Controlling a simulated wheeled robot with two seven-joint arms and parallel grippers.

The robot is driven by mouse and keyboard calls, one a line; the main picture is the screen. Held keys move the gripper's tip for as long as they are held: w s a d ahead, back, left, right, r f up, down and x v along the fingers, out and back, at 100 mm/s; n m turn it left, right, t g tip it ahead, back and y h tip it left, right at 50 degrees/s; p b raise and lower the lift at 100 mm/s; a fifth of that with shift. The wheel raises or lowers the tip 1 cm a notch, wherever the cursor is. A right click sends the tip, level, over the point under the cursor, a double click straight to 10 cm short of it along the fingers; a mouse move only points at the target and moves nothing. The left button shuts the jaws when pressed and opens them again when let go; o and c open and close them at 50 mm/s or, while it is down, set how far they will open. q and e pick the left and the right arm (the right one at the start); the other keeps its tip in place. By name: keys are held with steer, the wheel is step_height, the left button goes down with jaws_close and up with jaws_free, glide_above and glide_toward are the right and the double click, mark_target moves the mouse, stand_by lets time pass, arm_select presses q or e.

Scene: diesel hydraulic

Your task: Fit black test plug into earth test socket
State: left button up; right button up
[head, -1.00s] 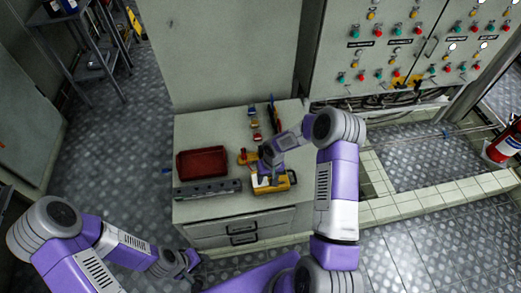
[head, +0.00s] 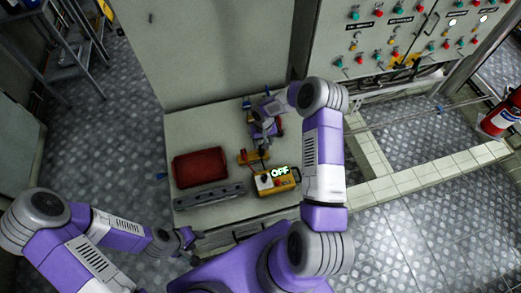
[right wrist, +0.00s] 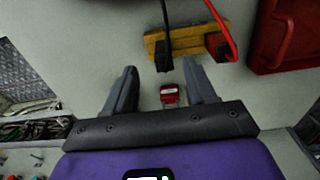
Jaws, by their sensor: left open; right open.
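The black test plug (right wrist: 162,58) is on the end of a black cable at the left end of a yellow block (right wrist: 186,40) in the right wrist view. A red plug (right wrist: 219,44) with a red cable is at the block's other end. My right gripper (right wrist: 161,67) is open over the bench; the black plug shows near the line between its fingertips, and I see no grip on it. In the head view the yellow tester (head: 277,182) reads OFF, with the yellow block (head: 250,157) behind it. My left gripper (head: 192,245) is open and empty, low at the bench's front left. I cannot make out the earth test socket.
A red tray (head: 200,166) and a grey slotted bar (head: 208,196) lie on the bench's left. A small red item (right wrist: 169,95) lies between my right fingers' lines of view. The control cabinet (head: 400,35) stands at the back right. A fire extinguisher (head: 497,115) stands far right.

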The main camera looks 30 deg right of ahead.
steer(key=f, duration=0.1)
steer(key=f+b, duration=0.1)
steer(key=f, duration=0.3)
steer(key=shift+w+a+b, duration=0.15)
steer(key=shift+w+b, duration=0.15)
steer(key=shift+b, duration=0.05)
jaws_close()
steer(key=shift+r, duration=0.1)
step_height(320, 180, up, 13)
steer(key=p, duration=0.5)
steer(key=shift+r, duration=0.15)
